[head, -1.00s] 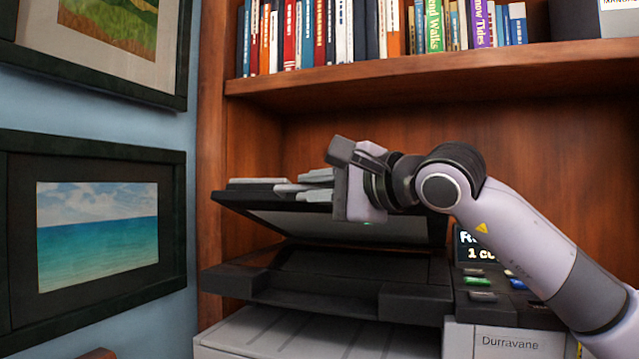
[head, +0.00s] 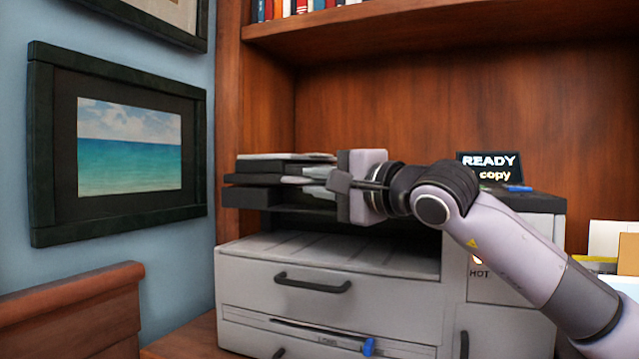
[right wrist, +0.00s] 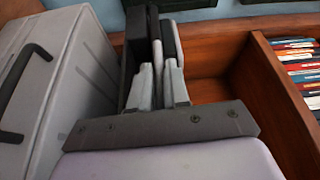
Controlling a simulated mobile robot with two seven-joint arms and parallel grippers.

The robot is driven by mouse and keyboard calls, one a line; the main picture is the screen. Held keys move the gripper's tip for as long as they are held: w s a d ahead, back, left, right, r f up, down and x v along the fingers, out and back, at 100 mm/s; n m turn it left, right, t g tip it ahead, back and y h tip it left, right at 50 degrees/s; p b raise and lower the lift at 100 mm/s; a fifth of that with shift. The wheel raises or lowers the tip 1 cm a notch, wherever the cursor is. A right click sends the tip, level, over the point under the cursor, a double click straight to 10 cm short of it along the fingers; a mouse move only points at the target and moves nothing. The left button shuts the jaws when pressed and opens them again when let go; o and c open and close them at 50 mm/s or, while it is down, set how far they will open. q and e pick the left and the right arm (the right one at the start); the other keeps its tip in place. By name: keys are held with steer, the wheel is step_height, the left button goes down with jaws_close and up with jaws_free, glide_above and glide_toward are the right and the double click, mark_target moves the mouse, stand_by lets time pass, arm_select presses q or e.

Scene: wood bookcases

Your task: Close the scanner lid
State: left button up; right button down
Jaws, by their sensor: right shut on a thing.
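The black scanner lid (head: 265,180) lies low and about level over the black scanner bed (head: 245,197) in the head view. I cannot tell whether the two touch. Grey tray pieces (head: 285,156) sit on top of the lid. My right gripper (head: 318,181) reaches in from the right and is shut on a thin grey part of the lid. In the right wrist view its two pale fingers (right wrist: 162,88) close on a thin light panel, with black lid and bed parts beside them. The gripper hides the lid's right side. My left gripper is not in view.
The grey printer body (head: 345,258) with drawers and handles is below. A READY display (head: 490,165) is behind my right arm. The bookcase back wall (head: 400,100) is close behind, and a framed sea picture (head: 130,148) hangs at left.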

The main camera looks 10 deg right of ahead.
steer(key=shift+w+a+f, duration=0.1)
steer(key=shift+f, duration=0.55)
steer(key=c, duration=1.2)
jaws_free()
steer(key=shift+r, duration=0.15)
steer(key=shift+r, duration=0.1)
steer(key=v, duration=0.7)
